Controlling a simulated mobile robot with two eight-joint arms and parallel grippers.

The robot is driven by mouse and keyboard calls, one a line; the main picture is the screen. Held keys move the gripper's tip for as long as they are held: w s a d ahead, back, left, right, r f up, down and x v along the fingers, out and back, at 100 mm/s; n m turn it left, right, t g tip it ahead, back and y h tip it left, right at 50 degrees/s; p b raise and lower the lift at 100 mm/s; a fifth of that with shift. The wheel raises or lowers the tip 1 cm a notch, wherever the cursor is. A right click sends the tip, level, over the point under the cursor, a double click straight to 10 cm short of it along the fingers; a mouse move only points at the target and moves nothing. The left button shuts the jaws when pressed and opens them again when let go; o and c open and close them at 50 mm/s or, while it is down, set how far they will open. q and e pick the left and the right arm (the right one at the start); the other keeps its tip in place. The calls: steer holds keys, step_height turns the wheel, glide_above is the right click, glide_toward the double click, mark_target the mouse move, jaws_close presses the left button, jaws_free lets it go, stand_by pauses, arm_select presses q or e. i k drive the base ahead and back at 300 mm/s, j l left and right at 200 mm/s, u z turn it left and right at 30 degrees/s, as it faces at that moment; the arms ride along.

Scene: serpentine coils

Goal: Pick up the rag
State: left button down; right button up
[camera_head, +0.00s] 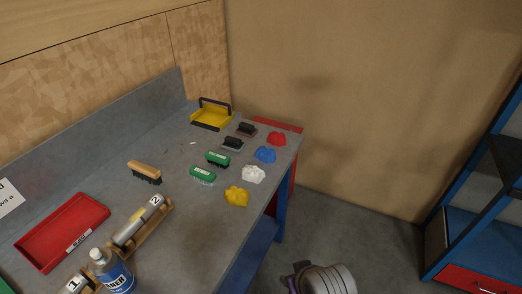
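Several crumpled rags lie in a row near the right edge of the grey workbench (192,235). The red rag (278,139) is farthest back. The blue rag (265,155) lies in front of it, then the white rag (254,174). The yellow rag (237,196) is nearest. The rags lie apart from one another. Neither of my grippers shows in the head view, so their distance to the rags cannot be seen.
Green brushes (203,175) and dark-handled brushes (233,144) stand left of the rags. A yellow tray (212,118) is at the back. A wooden brush (145,172), red tray (65,230), numbered cylinders (137,220) and a bottle (111,272) are left. Blue shelving (470,224) stands right.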

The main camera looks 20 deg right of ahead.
mark_target(266, 155)
steer(key=i+l+u, duration=0.3)
steer(key=l, duration=0.35)
steer(key=i+l+u, duration=0.3)
steer(key=l, duration=0.4)
steer(key=i+l+u, duration=0.15)
steer(key=l, duration=0.25)
steer(key=i+l+u, duration=0.15)
steer(key=l, duration=0.25)
